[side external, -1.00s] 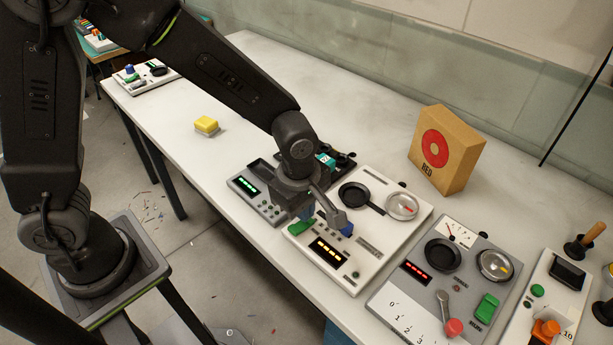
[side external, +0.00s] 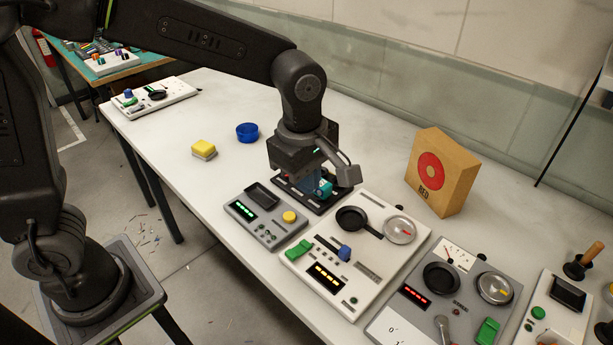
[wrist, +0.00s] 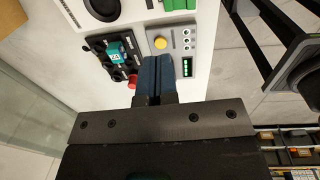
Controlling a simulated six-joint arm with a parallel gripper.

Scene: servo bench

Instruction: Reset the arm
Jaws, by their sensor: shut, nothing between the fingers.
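My gripper (side external: 308,192) hangs above the bench, over the black panel (side external: 290,194) and behind the white panel (side external: 375,218). Its blue fingers are together in the wrist view (wrist: 155,75), with nothing between them. The white panel has a blue knob (side external: 344,253), a green switch (side external: 298,249), a yellow-lit display (side external: 327,276) and a dial (side external: 399,230). My gripper appears clear of these controls.
A grey panel (side external: 235,226) with a yellow button stands left of the white one. A second grey panel (side external: 462,303) stands to its right. A cardboard box (side external: 440,172) stands behind.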

